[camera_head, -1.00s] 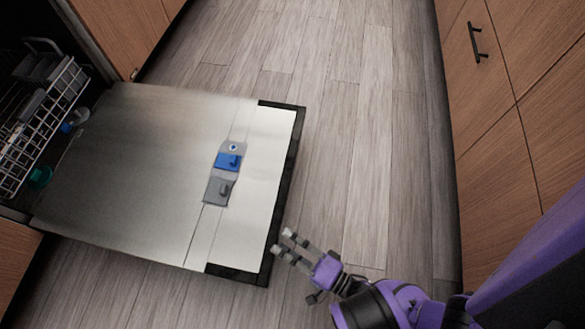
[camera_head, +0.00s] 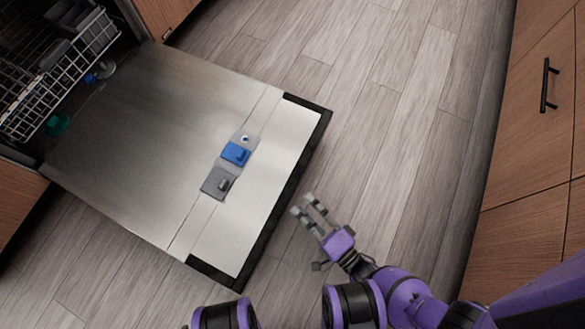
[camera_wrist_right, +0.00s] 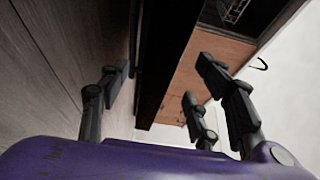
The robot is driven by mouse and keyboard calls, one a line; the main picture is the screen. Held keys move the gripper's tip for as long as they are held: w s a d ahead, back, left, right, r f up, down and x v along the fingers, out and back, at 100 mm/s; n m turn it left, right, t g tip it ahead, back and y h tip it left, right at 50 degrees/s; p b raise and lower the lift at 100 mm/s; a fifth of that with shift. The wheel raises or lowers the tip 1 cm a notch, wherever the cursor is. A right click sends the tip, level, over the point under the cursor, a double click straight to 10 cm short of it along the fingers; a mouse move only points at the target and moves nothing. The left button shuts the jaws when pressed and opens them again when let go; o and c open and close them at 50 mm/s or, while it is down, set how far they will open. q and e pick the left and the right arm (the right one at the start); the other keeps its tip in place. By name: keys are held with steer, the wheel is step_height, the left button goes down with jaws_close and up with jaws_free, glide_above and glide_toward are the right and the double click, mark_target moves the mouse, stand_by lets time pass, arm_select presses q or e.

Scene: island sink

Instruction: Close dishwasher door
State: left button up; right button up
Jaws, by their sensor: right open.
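The dishwasher door (camera_head: 135,135) is swung down and open, with its steel inner face up in the head view. Its dark outer edge (camera_head: 290,185) lies toward the right. The dishwasher rack (camera_head: 60,75) shows inside the opening at the upper left. My right gripper (camera_head: 310,204) is open and empty, just right of the door's outer edge, with a small gap in the picture. In the right wrist view, its fingers (camera_wrist_right: 165,85) are spread, with a dark edge between them. My left gripper is not in view.
Wooden cabinets with a black handle (camera_head: 548,85) stand along the right. Cabinet fronts (camera_head: 165,14) also flank the dishwasher. The wood plank floor (camera_head: 390,110) between them is clear. A blue and grey dispenser (camera_head: 234,153) sits on the door's inner face.

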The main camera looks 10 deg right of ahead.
mark_target(288, 194)
steer(key=b+x, duration=0.1)
steer(key=x, duration=0.6)
steer(key=shift+w+b, duration=0.1)
steer(key=shift+b, duration=0.25)
steer(key=shift+c, duration=0.5)
steer(key=shift+r, duration=0.1)
jaws_close()
